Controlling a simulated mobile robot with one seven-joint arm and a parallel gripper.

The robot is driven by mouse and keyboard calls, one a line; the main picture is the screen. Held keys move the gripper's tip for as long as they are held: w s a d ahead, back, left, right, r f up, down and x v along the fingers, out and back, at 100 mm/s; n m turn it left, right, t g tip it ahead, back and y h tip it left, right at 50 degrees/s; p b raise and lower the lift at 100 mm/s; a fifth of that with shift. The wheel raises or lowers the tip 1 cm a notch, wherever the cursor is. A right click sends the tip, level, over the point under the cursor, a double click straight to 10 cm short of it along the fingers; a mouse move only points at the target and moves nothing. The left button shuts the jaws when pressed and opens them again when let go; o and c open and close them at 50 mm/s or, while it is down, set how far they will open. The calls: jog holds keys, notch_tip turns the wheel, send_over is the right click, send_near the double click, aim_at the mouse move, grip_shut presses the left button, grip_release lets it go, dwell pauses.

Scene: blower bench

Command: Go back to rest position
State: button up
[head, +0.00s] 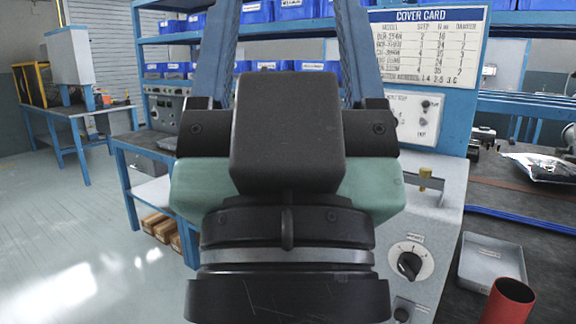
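My gripper (288,40) fills the middle of the head view, seen from behind. It has a black and green body and two blue fingers. The fingers stand well apart, with a clear gap and nothing visible between them. Their tips run past the top edge of the picture. The gripper body hides part of the bench panel and shelving behind it.
A grey panel with a selector knob (410,262) and a brass-topped lever (427,178) is close on the right. Beyond it are a grey tray (490,268) and a red cylinder (508,303). A cover card (428,70) hangs behind. Open floor (70,240) lies left.

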notch_tip(320, 180, up, 26)
jog(key=p, duration=2.3)
jog(key=shift+p, duration=0.3)
jog(key=shift+f, duration=0.15)
